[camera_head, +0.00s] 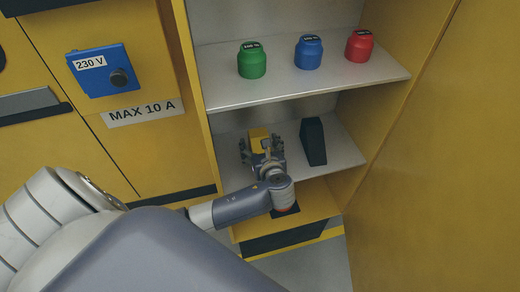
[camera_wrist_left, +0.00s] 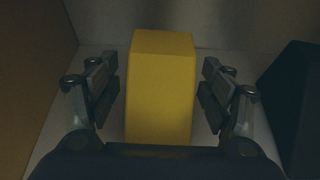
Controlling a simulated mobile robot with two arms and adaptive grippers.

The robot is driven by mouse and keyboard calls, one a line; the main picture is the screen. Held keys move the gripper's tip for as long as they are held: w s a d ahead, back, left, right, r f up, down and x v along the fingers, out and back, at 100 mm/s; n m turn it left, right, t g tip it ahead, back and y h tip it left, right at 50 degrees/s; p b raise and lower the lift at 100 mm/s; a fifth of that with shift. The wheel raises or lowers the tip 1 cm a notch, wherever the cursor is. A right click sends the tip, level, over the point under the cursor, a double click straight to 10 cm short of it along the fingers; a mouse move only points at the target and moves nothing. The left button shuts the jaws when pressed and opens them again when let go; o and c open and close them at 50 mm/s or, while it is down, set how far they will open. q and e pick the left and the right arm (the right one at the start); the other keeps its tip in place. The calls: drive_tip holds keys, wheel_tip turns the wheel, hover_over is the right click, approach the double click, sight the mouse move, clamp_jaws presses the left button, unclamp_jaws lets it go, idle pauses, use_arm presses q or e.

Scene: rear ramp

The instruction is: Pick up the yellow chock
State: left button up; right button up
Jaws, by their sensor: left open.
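The yellow chock (camera_head: 258,134) stands on the lower shelf, partly hidden behind my left gripper in the head view. My left gripper (camera_head: 262,147) reaches into the lower compartment and is open. In the left wrist view the yellow chock (camera_wrist_left: 160,88) stands between the two open fingers (camera_wrist_left: 160,92), with a gap on each side. The chock's lower end is hidden by the gripper body. My right gripper is in neither view.
A black chock (camera_head: 313,142) stands on the lower shelf (camera_head: 346,150), right of my left gripper. The upper shelf (camera_head: 300,85) above holds a green jar (camera_head: 251,62), a blue jar (camera_head: 308,53) and a red jar (camera_head: 359,46). Yellow side walls bound the compartment.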

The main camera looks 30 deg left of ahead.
use_arm(q)
drive_tip(key=c, duration=1.6)
drive_tip(key=shift+r, duration=0.2)
